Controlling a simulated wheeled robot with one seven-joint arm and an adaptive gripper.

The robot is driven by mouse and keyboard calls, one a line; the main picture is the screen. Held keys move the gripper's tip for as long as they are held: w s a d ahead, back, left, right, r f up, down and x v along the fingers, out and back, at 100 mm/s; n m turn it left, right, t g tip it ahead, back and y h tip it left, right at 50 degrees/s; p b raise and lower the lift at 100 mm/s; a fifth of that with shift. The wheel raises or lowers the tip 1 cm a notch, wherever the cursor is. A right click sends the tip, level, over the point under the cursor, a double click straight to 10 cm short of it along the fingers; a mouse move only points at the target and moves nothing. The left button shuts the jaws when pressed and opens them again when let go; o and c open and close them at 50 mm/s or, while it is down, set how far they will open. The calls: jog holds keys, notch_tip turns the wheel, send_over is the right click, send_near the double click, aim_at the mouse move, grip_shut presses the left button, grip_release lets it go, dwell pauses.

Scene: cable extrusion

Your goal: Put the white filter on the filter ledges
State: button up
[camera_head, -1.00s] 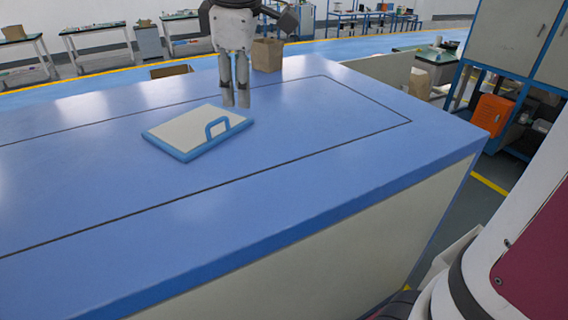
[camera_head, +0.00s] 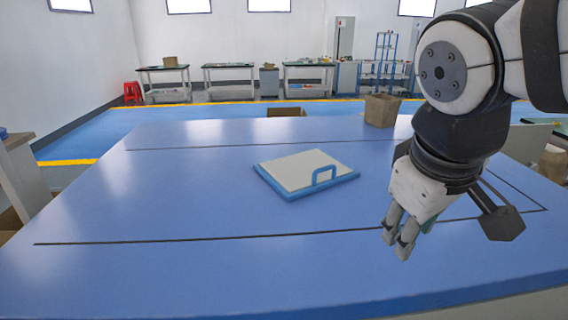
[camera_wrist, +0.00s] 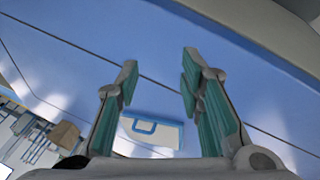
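The white filter (camera_head: 298,170) has a blue frame and a blue handle (camera_head: 324,175) at its near right. It lies flat on the blue table in the head view. My gripper (camera_head: 398,240) is to the right of the filter and nearer the camera, above the table and apart from the filter. In the wrist view my gripper (camera_wrist: 158,78) has its two green-padded fingers spread with nothing between the tips. The filter (camera_wrist: 158,139) shows beyond the fingers there, partly hidden by the wrist. I see no filter ledges in either view.
The blue table (camera_head: 180,205) is broad, with dark seam lines and clear room left of the filter. A cardboard box (camera_head: 381,110) stands at its far right. Another box (camera_head: 287,112) shows behind the far edge. Workbenches (camera_head: 228,80) stand along the back wall.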

jog(key=w+n+g+h, duration=0.1)
jog(key=w+n+h, duration=0.2)
jog(key=w+n, duration=0.35)
jog(key=n+t+h+b, duration=0.2)
jog(key=n+t+h, duration=0.2)
jog(key=n+h, duration=0.5)
send_near(325, 167)
jog(key=d, duration=0.1)
jog(key=w+d+n+y+p, duration=0.1)
jog(key=d+n+y, duration=0.1)
jog(key=d, duration=0.1)
jog(key=shift+w+r+p, duration=0.3)
jog(key=shift+w, duration=0.05)
jog(key=x, duration=0.2)
jog(key=p+x, duration=0.1)
jog(key=x, duration=0.1)
jog(key=shift+s+f, duration=0.15)
jog(key=shift+f, duration=0.1)
jog(key=shift+w+d+f, duration=0.3)
jog(key=shift+w+d, duration=0.05)
jog(key=shift+d, duration=0.1)
grip_shut()
